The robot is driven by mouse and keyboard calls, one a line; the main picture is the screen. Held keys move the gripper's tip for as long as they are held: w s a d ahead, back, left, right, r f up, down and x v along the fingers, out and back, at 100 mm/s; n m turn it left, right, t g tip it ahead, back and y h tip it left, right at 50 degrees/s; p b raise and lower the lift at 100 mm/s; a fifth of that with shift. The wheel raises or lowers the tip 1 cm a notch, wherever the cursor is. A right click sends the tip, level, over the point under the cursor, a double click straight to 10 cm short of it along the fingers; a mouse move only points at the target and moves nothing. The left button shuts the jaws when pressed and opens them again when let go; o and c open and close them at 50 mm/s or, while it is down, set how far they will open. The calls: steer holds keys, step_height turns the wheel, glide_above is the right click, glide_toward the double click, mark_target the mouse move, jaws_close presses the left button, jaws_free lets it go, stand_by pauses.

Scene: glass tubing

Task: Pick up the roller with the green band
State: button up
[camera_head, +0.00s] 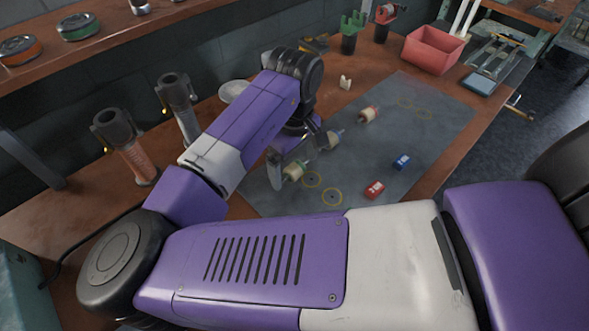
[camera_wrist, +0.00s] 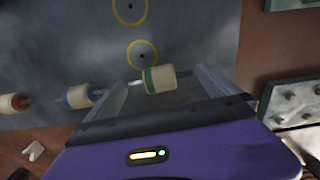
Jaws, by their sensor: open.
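The roller with the green band (camera_wrist: 159,79) shows in the wrist view, cream with a green ring at its left end. It lies on its side between the two open fingers of my gripper (camera_wrist: 166,92), nearer the right finger. I cannot tell whether a finger touches it. In the head view the green-band roller (camera_head: 293,172) is beside my gripper (camera_head: 291,166), partly hidden by it. A roller with a blue band (camera_wrist: 78,96) lies to the left, outside the left finger. A roller with a red band (camera_wrist: 14,103) lies farther left.
The grey mat (camera_head: 430,110) bears yellow rings, a red block (camera_head: 375,189) and a blue block (camera_head: 402,162). A pink bin (camera_head: 434,50) stands at the back right. Two upright torch-like tools (camera_head: 126,145) stand at the left. The mat's right part is mostly clear.

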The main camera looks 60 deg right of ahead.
steer(key=c, duration=1.1)
